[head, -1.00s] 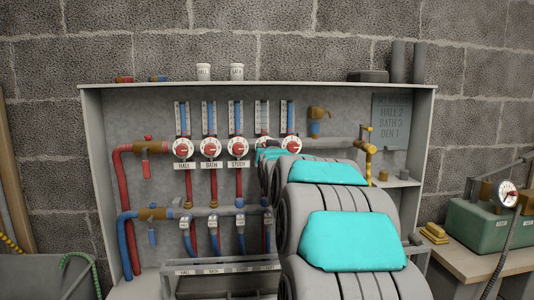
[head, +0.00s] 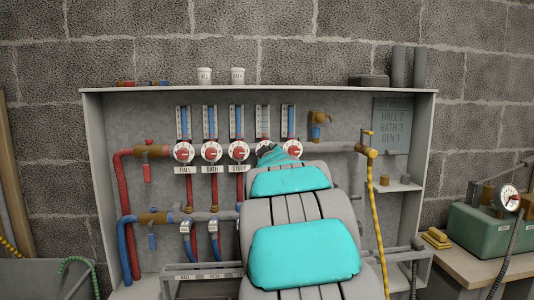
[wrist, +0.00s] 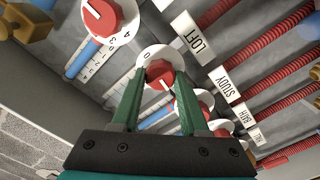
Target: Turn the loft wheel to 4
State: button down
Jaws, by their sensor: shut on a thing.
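The loft wheel (wrist: 157,69) is a red knob on a white numbered dial, beside the LOFT label (wrist: 196,38) in the wrist view. My gripper (wrist: 161,78) has its two green fingers on either side of this knob, shut on it. A 0 shows on the dial near its upper left edge. The knob's white mark points to the lower right; the number it meets is hidden. In the head view the loft wheel (head: 263,145) is the fourth in the row and mostly hidden behind my arm.
A neighbouring wheel (wrist: 110,17) with 3 and 4 visible is close on one side, and the study wheel (wrist: 206,98) on the other. Red pipes and blue-filled gauges surround them. A yellow hose (head: 376,215) hangs at right. A sign (head: 396,122) lists settings.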

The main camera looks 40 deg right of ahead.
jog(key=shift+n, duration=0.7)
jog(key=shift+c, duration=2.1)
grip_release()
jog(key=shift+s+a, duration=0.1)
jog(key=v, duration=0.7)
jog(key=shift+s, duration=0.3)
